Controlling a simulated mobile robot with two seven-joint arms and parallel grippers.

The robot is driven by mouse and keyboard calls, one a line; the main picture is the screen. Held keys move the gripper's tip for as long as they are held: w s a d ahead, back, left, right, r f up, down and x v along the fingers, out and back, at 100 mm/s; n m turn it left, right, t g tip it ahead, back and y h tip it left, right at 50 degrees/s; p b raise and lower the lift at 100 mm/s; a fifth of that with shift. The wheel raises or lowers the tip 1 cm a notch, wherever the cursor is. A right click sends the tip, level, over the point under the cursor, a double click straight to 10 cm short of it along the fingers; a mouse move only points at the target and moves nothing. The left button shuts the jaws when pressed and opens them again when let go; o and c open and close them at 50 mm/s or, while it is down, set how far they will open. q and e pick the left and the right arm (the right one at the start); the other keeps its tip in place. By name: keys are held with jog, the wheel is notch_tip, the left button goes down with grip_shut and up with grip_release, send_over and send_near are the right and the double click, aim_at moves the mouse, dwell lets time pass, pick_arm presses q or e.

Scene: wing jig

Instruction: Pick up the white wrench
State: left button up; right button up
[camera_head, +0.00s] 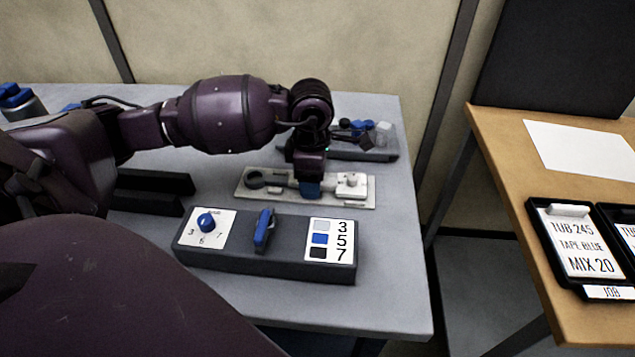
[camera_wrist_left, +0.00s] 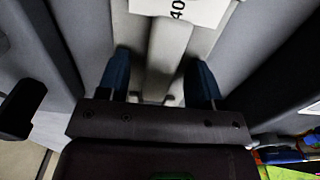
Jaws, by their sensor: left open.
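My left gripper (camera_head: 309,190) points down at the plate, with blue fingertips. In the left wrist view the left gripper (camera_wrist_left: 161,90) is open, one blue finger on each side of a pale bar (camera_wrist_left: 166,55) that looks like the wrench's handle. A white label reading "40" shows at the top edge there. I cannot tell whether the fingers touch the bar. My right gripper is not in view.
A dark control box (camera_head: 285,268) with a blue knob and blue lever stands in front of the plate. A dark tray (camera_head: 377,156) with small parts is behind it. Black blocks (camera_head: 150,203) lie to the left. A wooden table (camera_head: 590,325) with labelled trays is at right.

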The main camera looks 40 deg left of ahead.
pick_arm(q)
jog(key=shift+r, duration=0.1)
grip_shut()
